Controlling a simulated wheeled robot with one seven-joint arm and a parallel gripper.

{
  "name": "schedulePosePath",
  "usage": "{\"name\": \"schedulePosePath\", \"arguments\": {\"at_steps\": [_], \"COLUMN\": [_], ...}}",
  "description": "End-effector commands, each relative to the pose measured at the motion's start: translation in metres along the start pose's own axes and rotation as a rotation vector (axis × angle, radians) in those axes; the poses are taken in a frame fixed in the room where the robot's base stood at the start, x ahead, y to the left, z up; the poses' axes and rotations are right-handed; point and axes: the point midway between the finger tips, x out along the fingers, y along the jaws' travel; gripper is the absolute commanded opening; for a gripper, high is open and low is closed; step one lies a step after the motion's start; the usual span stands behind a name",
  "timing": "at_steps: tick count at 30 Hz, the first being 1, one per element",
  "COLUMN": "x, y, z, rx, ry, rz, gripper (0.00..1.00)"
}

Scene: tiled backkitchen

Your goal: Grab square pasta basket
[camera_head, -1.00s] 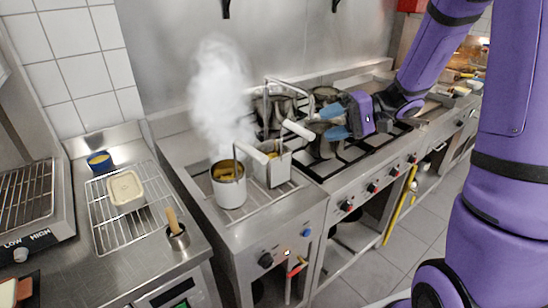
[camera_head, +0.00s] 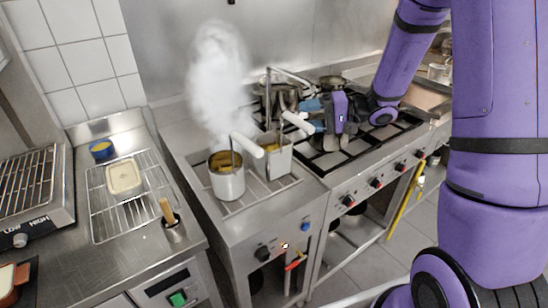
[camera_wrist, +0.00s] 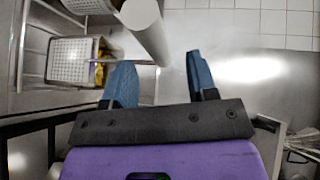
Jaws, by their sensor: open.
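The square pasta basket (camera_head: 278,160) is a metal box with pasta in it, at the right side of the steaming cooker (camera_head: 242,208). Its white handle (camera_head: 297,123) slants up to the right. My gripper (camera_head: 314,116) is open and empty, just right of the handle's end. In the wrist view, my open blue fingers (camera_wrist: 161,75) have nothing between them. A white handle (camera_wrist: 147,28) lies ahead, close to the left finger. A perforated square basket (camera_wrist: 72,60) shows at the left with some pasta. I cannot tell whether the handle touches a finger.
A round pot-like basket (camera_head: 227,180) with pasta stands left of the square one, its own white handle (camera_head: 246,145) close by. Steam rises behind. Pans (camera_head: 332,82) stand on the stove.

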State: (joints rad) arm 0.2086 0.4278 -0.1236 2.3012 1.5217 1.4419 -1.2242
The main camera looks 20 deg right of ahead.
Motion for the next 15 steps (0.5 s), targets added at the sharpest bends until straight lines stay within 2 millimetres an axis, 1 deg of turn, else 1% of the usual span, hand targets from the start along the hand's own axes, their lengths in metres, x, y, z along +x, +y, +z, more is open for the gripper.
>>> {"name": "schedulePosePath", "arguments": {"at_steps": [1, 3, 7, 10, 15], "x": [0.009, 0.019, 0.034, 0.039, 0.039], "y": [0.001, 0.001, 0.001, 0.001, 0.001], "z": [0.0, 0.0, 0.0, -0.001, -0.001], "rx": [0.0, 0.0, 0.0, -0.001, 0.0], "ry": [-0.005, -0.005, -0.003, -0.002, -0.001], "rz": [0.0, -0.001, 0.0, 0.0, 0.0], "gripper": [0.53, 0.53, 0.53, 0.53, 0.53]}}
